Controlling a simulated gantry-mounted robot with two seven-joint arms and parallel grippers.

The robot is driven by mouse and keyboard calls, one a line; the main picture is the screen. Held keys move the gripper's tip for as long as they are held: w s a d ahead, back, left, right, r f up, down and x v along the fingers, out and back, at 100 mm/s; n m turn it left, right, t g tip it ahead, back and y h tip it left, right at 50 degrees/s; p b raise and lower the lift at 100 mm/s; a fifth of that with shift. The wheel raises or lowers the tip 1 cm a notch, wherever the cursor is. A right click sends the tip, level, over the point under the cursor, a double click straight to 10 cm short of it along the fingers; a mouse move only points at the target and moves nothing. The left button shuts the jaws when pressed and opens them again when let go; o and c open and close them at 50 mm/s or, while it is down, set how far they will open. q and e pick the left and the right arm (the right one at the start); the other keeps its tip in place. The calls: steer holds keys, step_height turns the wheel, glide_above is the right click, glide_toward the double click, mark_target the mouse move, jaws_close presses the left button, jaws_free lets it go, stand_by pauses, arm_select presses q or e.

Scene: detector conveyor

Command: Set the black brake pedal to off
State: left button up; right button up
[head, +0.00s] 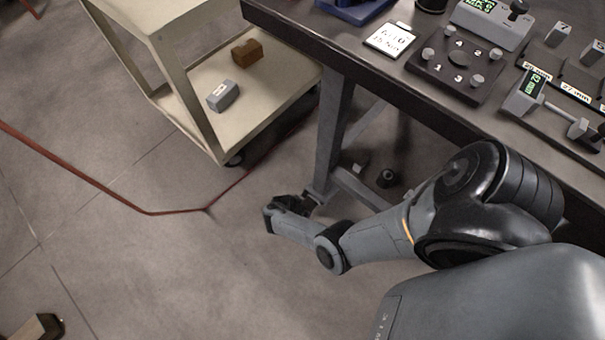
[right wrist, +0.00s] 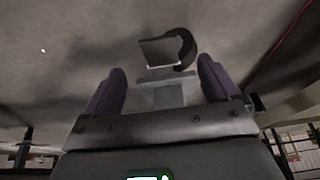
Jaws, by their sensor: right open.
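My right gripper (head: 287,205) is low near the floor beside the table leg, at the end of my right arm. In the right wrist view its two purple-grey fingers (right wrist: 164,80) stand apart, with nothing pinched between them. Just beyond the fingertips is a grey block-like part with a curved black piece (right wrist: 187,48) on its right. This may be the brake pedal, but I cannot be sure, nor read its setting. In the head view the gripper partly covers this spot.
The dark table (head: 300,33) carries several devices, including a black numbered panel (head: 457,88). A beige cart (head: 188,95) stands left of it, with a grey and a brown block on its lower shelf. A red cable (head: 165,212) crosses the floor. Small objects lie under the table.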

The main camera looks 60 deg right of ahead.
mark_target(308, 206)
steer(key=b+x, duration=0.5)
steer(key=x, duration=0.2)
steer(key=shift+f, duration=0.15)
steer(key=shift+s+d+f+b, duration=0.1)
steer(key=shift+s+f+b, duration=0.1)
steer(key=shift+b, duration=0.2)
steer(key=shift+w, duration=0.1)
